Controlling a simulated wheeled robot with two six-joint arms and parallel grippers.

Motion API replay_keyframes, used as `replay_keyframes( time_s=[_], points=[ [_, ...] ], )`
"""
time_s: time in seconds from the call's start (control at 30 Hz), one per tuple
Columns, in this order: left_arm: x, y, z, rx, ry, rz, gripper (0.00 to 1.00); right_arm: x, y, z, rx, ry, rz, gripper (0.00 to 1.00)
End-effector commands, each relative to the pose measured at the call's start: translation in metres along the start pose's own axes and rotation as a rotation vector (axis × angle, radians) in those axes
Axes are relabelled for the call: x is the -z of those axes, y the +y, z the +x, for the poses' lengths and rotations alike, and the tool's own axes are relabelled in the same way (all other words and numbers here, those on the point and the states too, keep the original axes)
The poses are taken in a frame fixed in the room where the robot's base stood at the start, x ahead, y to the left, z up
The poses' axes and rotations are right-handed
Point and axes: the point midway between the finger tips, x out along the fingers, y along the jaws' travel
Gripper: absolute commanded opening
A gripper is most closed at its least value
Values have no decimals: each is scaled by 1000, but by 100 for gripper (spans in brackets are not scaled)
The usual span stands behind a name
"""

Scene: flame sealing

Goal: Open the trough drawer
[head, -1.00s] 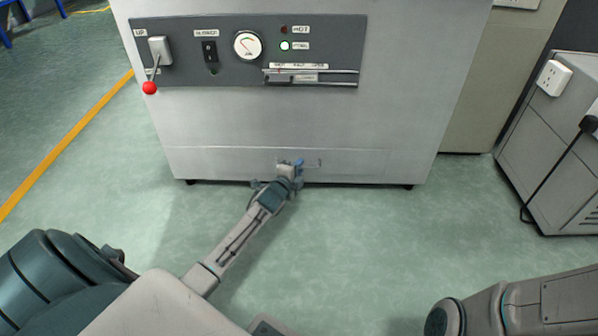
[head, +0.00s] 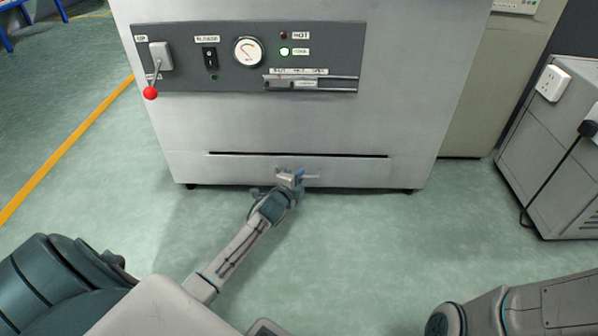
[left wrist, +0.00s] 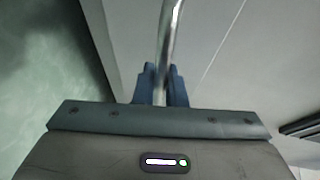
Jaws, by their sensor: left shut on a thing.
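The trough drawer (head: 360,170) is the low, wide front panel of the grey machine. A dark gap shows along its top edge, so it stands slightly out. My left gripper (head: 290,176) is at the drawer's middle, shut on the drawer handle (head: 312,177). In the left wrist view the handle (left wrist: 171,45) is a shiny metal bar running between the blue fingers of the left gripper (left wrist: 160,85). Part of the handle is hidden by the gripper. My right arm shows at the lower right, but its gripper is out of view.
The machine's control panel (head: 250,57) has a red-knobbed lever (head: 151,92), a switch, a gauge and a lit green lamp (head: 284,51). A grey cabinet (head: 555,165) with a plug and cable stands at the right. The green floor (head: 350,240) before the drawer is clear.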

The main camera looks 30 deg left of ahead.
Motion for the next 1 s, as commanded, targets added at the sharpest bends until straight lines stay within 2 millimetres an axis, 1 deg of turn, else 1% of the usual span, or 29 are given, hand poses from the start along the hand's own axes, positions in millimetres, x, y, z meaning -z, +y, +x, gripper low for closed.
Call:
replay_keyframes(
  time_s=[0.03,0.17,0.2,0.4,0.6,0.8,1.0],
  points=[
    [4,1,-10,-4,1,-1,0,-3,-2,5,0,0,0,36],
    [15,7,-36,-5,1,-1,0,-6,-4,12,0,1,-1,36],
    [18,10,-46,-5,1,-1,0,-7,-4,13,0,1,-1,36],
    [38,21,-92,-5,0,-3,0,-9,-5,18,1,2,-2,36],
    [54,31,-133,-5,-1,-3,0,-10,-6,19,1,2,-2,36],
    [66,37,-161,-4,-1,-2,0,-10,-6,19,1,3,-2,36],
    [72,40,-175,-2,-1,-1,0,-10,-6,19,1,3,-2,36]
  ],
)
